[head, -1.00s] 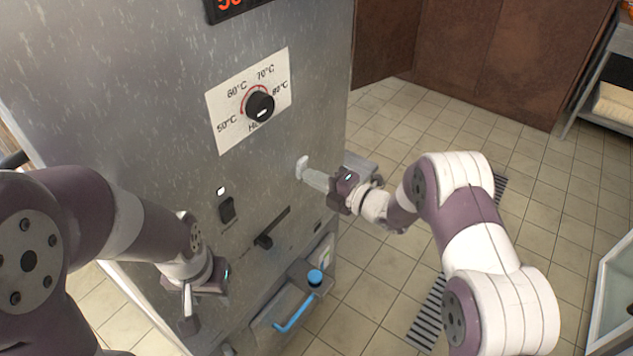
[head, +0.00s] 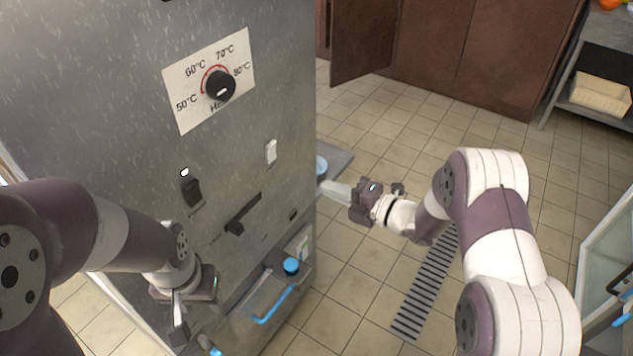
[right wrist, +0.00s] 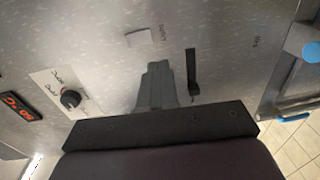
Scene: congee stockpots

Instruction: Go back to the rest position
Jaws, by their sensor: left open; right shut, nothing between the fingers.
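My left gripper (head: 180,318) is open at the lower left of the head view, in front of the steel cabinet (head: 130,90), with nothing seen in it. My right gripper (head: 330,190) is shut and empty. It is right of the cabinet's front in the head view, apart from the white switch (head: 271,151). In the right wrist view its shut fingers (right wrist: 157,85) point at the cabinet front, where the white switch (right wrist: 142,37) also shows.
The cabinet front carries a temperature dial (head: 220,86), a black switch (head: 191,188), a black lever (head: 241,215) and a blue-handled drawer (head: 272,305). A floor grate (head: 425,285) lies below my right arm. A shelf rack (head: 590,75) stands at the far right. Tiled floor between is clear.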

